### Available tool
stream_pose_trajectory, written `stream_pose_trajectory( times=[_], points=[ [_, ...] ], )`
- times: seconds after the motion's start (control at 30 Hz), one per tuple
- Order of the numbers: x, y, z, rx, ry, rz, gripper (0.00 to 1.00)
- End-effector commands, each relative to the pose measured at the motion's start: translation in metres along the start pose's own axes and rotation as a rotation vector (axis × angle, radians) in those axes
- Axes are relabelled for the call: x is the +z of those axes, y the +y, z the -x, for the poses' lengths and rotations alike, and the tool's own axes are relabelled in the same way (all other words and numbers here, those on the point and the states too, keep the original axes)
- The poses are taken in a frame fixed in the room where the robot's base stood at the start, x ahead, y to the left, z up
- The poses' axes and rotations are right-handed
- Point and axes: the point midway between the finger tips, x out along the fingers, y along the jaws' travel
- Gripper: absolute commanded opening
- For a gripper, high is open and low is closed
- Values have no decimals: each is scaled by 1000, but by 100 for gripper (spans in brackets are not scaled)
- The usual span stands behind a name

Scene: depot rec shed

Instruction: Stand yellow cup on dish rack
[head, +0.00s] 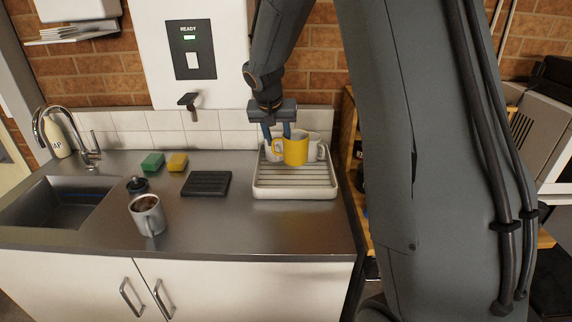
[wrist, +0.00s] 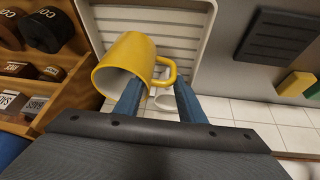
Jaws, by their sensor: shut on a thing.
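The yellow cup (head: 296,151) is over the dish rack (head: 294,190), a white tray with dark slats at the counter's right end. It looks upright in the head view; I cannot tell whether its base touches the slats. My gripper (head: 277,136) reaches down from above and is shut on the yellow cup. In the wrist view the cup (wrist: 130,62) lies at the left finger of my gripper (wrist: 158,92), its handle between the two fingers. The rack (wrist: 205,40) is beyond it.
Pale cups (head: 318,147) stand at the rack's back, close to the yellow cup. A metal mug (head: 147,215) with dark contents, a black mat (head: 206,184), green (head: 152,162) and yellow (head: 177,162) sponges and a sink (head: 62,207) are left.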

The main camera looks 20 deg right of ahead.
Motion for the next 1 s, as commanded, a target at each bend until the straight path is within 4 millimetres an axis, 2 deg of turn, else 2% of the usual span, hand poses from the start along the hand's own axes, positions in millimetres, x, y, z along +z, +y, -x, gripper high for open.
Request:
stream_pose_trajectory(
  times=[0.17,0.37,0.6,1.0],
  points=[
    [14,-2,-27,1,-3,4,0],
    [21,-2,-44,2,-2,1,0],
    [34,-4,-72,1,-1,1,0],
    [36,-4,-78,1,0,-1,0]
  ],
)
